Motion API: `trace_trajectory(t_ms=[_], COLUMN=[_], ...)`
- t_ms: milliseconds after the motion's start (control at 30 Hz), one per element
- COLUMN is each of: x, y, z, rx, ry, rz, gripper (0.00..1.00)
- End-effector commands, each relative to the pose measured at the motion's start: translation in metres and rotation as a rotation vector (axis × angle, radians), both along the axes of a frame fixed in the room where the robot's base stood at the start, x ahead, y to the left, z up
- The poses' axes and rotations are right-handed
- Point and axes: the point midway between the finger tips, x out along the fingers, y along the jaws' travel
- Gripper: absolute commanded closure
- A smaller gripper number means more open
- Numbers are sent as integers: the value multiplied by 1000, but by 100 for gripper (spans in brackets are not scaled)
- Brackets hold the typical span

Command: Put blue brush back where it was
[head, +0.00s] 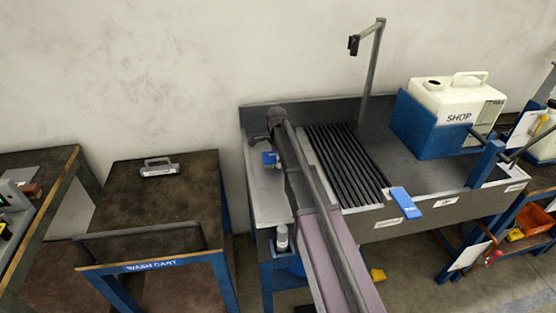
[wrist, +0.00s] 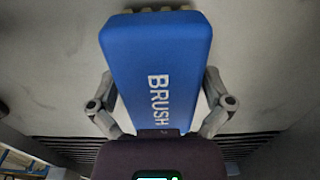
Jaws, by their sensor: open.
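The blue brush (wrist: 155,65), with white BRUSH lettering, fills the middle of the wrist view. Pale tufts show at its far end. My gripper (wrist: 160,108) is open, with one finger along each side of the brush. The fingers look very close to its sides; I cannot tell whether they touch. In the head view a small blue part of the brush (head: 270,158) shows left of my arm, over the left end of the grey bench (head: 262,197). My arm hides much of the gripper there. Whether the brush rests on the bench is unclear.
A dark slatted rack (head: 345,165) lies right of my arm, with a blue block (head: 405,202) at its front edge. A white SHOP tank (head: 455,105) and a post (head: 372,75) stand on the bench. The wash cart (head: 165,200) is left, mostly clear.

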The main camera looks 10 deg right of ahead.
Motion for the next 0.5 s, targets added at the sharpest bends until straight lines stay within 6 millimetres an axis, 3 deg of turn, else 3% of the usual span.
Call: trace_trajectory(t_ms=[500], x=[0], y=[0], z=[21], rx=[0], ry=[0], rz=[0], gripper=[0])
